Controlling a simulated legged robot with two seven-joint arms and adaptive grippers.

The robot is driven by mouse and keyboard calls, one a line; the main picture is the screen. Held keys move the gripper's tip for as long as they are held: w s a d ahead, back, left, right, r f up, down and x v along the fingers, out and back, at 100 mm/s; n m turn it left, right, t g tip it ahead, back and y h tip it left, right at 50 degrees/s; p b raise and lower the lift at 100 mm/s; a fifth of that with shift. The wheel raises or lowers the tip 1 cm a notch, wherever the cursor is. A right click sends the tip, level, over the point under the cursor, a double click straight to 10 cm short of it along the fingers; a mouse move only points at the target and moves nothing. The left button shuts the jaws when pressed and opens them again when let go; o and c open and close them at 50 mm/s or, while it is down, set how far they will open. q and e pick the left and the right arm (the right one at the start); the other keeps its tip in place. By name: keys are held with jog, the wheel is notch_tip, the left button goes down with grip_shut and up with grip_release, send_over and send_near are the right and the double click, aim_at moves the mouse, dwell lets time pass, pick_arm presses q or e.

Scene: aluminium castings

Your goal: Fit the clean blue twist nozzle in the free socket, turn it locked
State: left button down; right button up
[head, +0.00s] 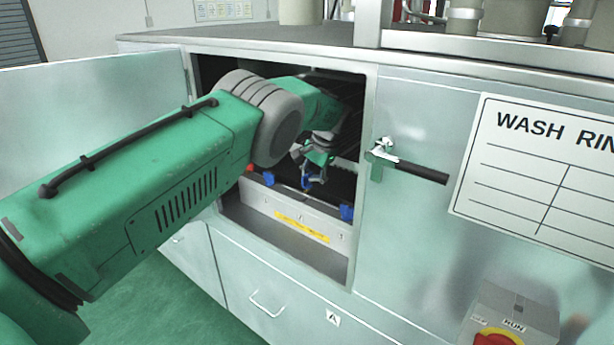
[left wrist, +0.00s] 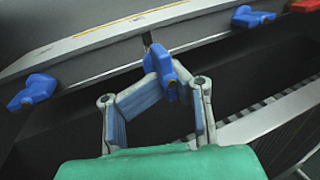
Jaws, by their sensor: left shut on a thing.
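My left gripper (head: 318,160) reaches through the cabinet opening and is shut on a blue twist nozzle (head: 306,182). In the left wrist view, the fingertips (left wrist: 157,88) close around this nozzle (left wrist: 162,62), which stands up at the edge of the metal rail (left wrist: 105,65). It lies in the gap between two other blue nozzles, one at left (left wrist: 34,92) and one at right (left wrist: 252,17). A small dark mark shows just above it; I cannot tell whether this is the free socket or whether the nozzle is seated. My right gripper is not in view.
The head view shows a blue nozzle on either side, at right (head: 346,213) and left (head: 269,179), plus a red one (head: 250,168). The rail (head: 262,206) has a yellow label. The opening's right post and door handle (head: 410,168) stand close to my arm.

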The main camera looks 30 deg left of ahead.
pick_arm(q)
jog(key=shift+d+f, duration=0.35)
jog(key=shift+f, duration=0.3)
jog(key=shift+a+f, duration=0.15)
jog(key=shift+a, duration=0.55)
jog(key=shift+a+f, duration=0.15)
jog(key=shift+a, duration=0.25)
jog(key=shift+d+r, duration=0.25)
jog(key=shift+d, duration=0.6)
jog(key=shift+s+d, duration=0.15)
jog(key=shift+d, duration=0.35)
jog(key=shift+a+f, duration=0.2)
jog(key=shift+a, duration=0.45)
jog(key=shift+d, duration=0.2)
jog(key=shift+d+r, duration=0.2)
jog(key=shift+d, duration=0.15)
jog(key=shift+a, duration=0.55)
jog(key=shift+a+f, duration=0.2)
jog(key=shift+a, duration=0.2)
jog(key=shift+d+r, duration=0.15)
jog(key=shift+d, duration=0.35)
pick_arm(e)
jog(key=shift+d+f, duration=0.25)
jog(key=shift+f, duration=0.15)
